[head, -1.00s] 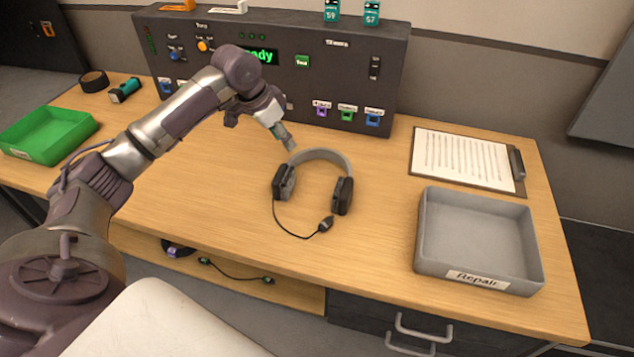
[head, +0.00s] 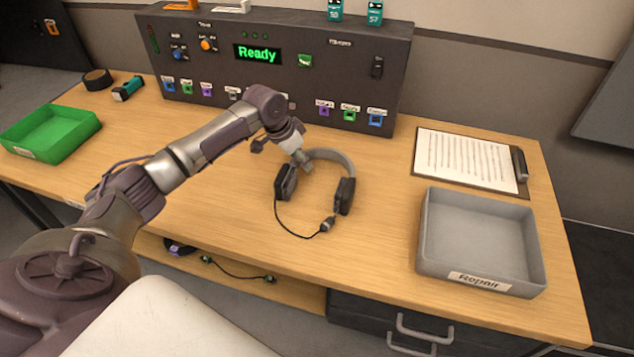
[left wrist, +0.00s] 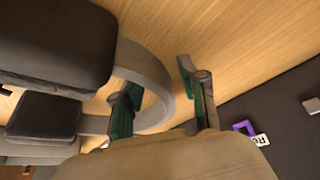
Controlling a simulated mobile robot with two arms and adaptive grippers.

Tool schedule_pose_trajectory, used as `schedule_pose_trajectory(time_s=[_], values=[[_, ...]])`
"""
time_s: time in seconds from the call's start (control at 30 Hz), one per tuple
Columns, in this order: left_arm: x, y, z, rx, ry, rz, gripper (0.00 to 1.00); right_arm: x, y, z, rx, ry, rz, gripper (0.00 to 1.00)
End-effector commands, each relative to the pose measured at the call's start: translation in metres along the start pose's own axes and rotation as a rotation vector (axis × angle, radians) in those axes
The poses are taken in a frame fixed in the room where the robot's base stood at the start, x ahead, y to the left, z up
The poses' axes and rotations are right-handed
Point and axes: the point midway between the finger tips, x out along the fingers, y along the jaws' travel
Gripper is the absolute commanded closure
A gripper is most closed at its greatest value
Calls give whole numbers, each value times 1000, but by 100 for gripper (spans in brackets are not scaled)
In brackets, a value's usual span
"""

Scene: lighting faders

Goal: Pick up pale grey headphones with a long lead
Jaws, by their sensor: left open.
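The pale grey headphones (head: 333,156) lie on the wooden desk, with dark ear cups and a dark lead that curls toward the desk's front and ends in a plug (head: 327,224). My left gripper (head: 303,162) is at the left side of the headband. In the left wrist view my left gripper (left wrist: 160,85) is open, and the grey headband (left wrist: 150,70) passes by the fingers. One finger overlaps the inside of the band and the other is outside it. I cannot tell whether either touches it. My right gripper is not in view.
A grey tray (head: 428,262) labelled Repair stands at the right, with a clipboard (head: 468,160) behind it. A green tray (head: 30,152) is at the left. The control panel (head: 280,75) showing Ready stands along the back. The desk's front middle is clear.

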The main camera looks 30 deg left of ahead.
Motion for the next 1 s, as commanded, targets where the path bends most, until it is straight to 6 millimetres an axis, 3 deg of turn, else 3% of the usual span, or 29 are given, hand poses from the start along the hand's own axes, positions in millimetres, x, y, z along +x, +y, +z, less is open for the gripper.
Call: schedule_pose_trajectory(time_s=[0.07,0.3,0.77,1.0], values=[[0,0,0,0,0,0,61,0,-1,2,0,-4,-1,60],[0,0,0,0,0,0,100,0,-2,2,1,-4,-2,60],[-3,0,-2,0,3,0,100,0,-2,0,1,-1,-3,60],[-34,-1,-16,2,8,-2,100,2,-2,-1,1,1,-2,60]])
